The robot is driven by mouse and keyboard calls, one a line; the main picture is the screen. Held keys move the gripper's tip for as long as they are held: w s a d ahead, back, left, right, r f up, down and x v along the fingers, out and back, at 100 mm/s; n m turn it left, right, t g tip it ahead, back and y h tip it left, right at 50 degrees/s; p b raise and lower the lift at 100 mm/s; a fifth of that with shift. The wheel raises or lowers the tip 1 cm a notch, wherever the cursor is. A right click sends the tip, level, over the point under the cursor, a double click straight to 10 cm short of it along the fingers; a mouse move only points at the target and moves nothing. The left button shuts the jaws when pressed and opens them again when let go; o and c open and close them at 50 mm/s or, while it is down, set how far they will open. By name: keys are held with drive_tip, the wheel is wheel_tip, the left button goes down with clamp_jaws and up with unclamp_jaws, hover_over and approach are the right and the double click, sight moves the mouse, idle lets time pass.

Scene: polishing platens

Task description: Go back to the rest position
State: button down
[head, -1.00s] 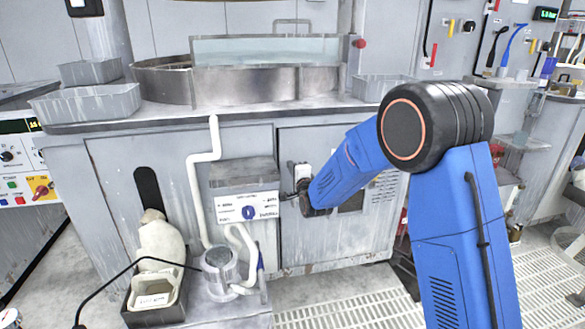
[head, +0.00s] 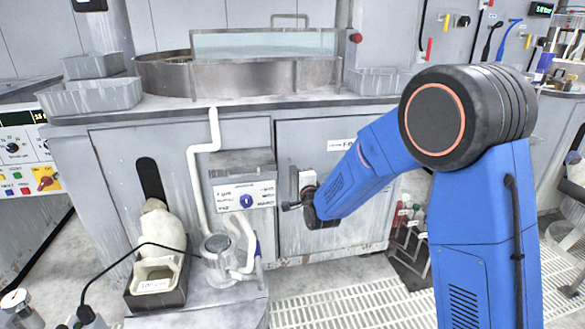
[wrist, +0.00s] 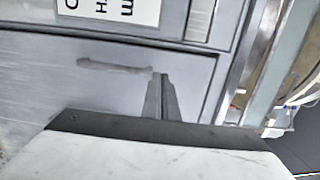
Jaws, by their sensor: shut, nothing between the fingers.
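My gripper (head: 288,206) is at the end of the blue arm, in front of the grey cabinet door (head: 330,240) below the sink. It is small in the head view and points left, beside the control box (head: 245,195). In the wrist view its fingers (wrist: 160,95) are together and hold nothing, with a pale grey panel behind them. I cannot tell the exact gap between the gripper and the door.
A round metal platen basin (head: 165,80) and grey trays (head: 90,97) stand on the counter. Below are a white jug (head: 160,235), a clear cup (head: 217,258) and white pipes (head: 195,175). A bottle rack (head: 408,240) stands right of the cabinet. Grated floor (head: 340,305) lies in front.

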drive_tip(key=s+d+r+n+g+h, duration=0.2)
drive_tip(key=s+d+r+n+g, duration=0.15)
drive_tip(key=s+d, duration=0.65)
drive_tip(key=s+d+r+n+g+h, duration=0.2)
drive_tip(key=s+d+n, duration=0.2)
drive_tip(key=s+d, duration=0.6)
drive_tip(key=s+d+f+n+g, duration=0.1)
drive_tip(key=s+d, duration=0.4)
drive_tip(key=s, duration=0.5)
drive_tip(key=s+d+f+n+g+h, duration=0.1)
drive_tip(key=s+d+n+g, duration=0.2)
drive_tip(key=s, duration=0.7)
drive_tip(key=s+d+f+n+g+h, duration=0.1)
drive_tip(key=s+d+n+g, duration=0.1)
drive_tip(key=s+d, duration=0.5)
drive_tip(key=s, duration=0.4)
drive_tip(key=shift+f, duration=0.35)
drive_tip(key=shift+g, duration=0.25)
